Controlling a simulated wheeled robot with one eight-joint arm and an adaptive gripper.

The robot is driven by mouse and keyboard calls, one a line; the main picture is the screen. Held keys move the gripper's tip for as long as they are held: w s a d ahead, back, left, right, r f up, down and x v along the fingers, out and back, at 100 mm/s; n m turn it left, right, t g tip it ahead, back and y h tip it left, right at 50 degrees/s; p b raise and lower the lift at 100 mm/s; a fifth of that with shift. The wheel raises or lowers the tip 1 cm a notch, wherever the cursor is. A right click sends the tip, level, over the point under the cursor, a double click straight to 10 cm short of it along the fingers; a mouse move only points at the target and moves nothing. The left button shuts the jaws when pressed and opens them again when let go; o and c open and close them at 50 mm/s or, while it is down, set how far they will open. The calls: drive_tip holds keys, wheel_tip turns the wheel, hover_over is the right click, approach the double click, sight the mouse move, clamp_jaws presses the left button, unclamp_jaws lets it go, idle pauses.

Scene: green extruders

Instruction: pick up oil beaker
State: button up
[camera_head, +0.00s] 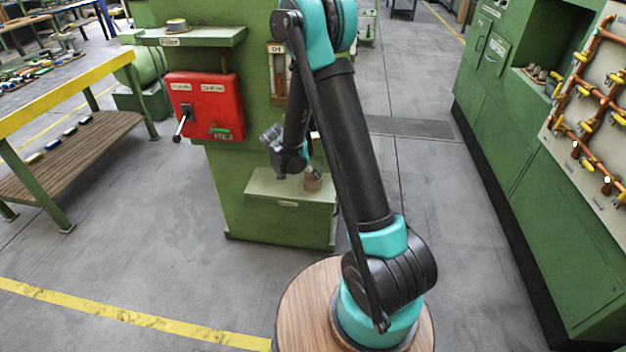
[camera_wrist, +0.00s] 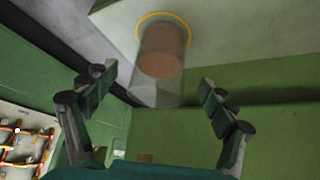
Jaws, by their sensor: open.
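The oil beaker (camera_wrist: 158,75) is a clear glass with brownish-orange oil in it. In the wrist view it stands at the upper middle, on a pale green surface with a yellow ring around its base. In the head view the beaker (camera_head: 313,184) is small, on top of the low green box at the machine's foot. My gripper (camera_wrist: 158,92) is open, with one finger to each side of the beaker's near end in the picture. I cannot tell whether a finger touches it. In the head view my gripper (camera_head: 313,170) is at the beaker and partly hidden by my arm.
The low green box (camera_head: 285,222) adjoins the green machine column. A red control box (camera_head: 205,106) with a lever is left of my arm. A green shelf (camera_head: 190,37) is above it. Green cabinets with copper pipes (camera_head: 590,95) stand right. The grey floor between is clear.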

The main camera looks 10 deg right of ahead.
drive_tip(key=shift+w+d, duration=0.9)
drive_tip(key=shift+d, duration=0.25)
drive_tip(key=shift+w+d+f, duration=0.2)
drive_tip(key=shift+f, duration=0.3)
drive_tip(key=shift+c, duration=0.3)
drive_tip(key=c, duration=1.5)
drive_tip(key=shift+r, duration=0.15)
